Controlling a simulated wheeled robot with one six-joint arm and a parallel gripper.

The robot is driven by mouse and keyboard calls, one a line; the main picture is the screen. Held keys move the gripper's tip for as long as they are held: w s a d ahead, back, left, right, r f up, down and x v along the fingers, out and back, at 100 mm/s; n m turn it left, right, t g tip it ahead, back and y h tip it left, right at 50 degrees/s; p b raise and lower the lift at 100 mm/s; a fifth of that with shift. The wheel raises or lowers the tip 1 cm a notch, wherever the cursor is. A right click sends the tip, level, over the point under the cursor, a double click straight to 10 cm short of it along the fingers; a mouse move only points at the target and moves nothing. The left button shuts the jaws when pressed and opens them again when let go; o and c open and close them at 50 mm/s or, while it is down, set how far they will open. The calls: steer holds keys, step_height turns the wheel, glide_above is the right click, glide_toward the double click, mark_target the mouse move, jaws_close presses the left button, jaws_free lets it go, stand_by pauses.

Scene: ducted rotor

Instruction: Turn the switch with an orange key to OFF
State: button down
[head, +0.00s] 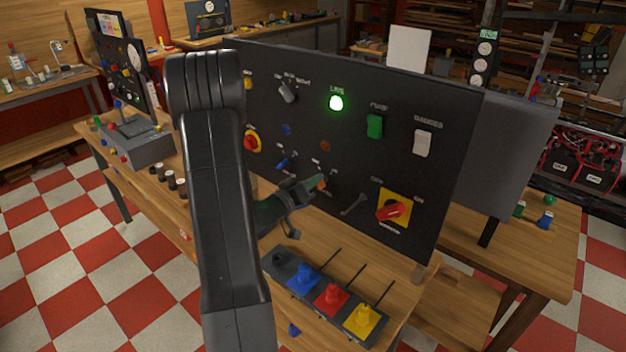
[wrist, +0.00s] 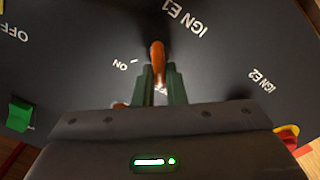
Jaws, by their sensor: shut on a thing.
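The orange key (wrist: 157,56) stands out from the black panel between the tips of my gripper in the wrist view. My gripper (wrist: 160,80) is shut on it. The label "ON" with a tick mark is just left of the key, and "IGN E1" is to its upper right; the picture is turned, so the letters are tilted. An OFF mark for this switch cannot be made out. The switch base is mostly hidden.
The black panel (head: 440,200) also bears a lit green lamp (head: 336,103), a green rocker (head: 375,126), a white rocker (head: 423,142) and a red handle on a yellow plate (head: 391,210). Blue, red and yellow levers (head: 332,297) stand on the bench below.

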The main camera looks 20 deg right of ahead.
stand_by(0.4)
steer(key=c, duration=1.5)
jaws_free()
steer(key=shift+a, duration=0.1)
steer(key=b+v, duration=0.3)
steer(key=v, duration=1)
steer(key=shift+s+a, duration=0.2)
steer(key=shift+a, duration=0.05)
steer(key=shift+d, duration=0.1)
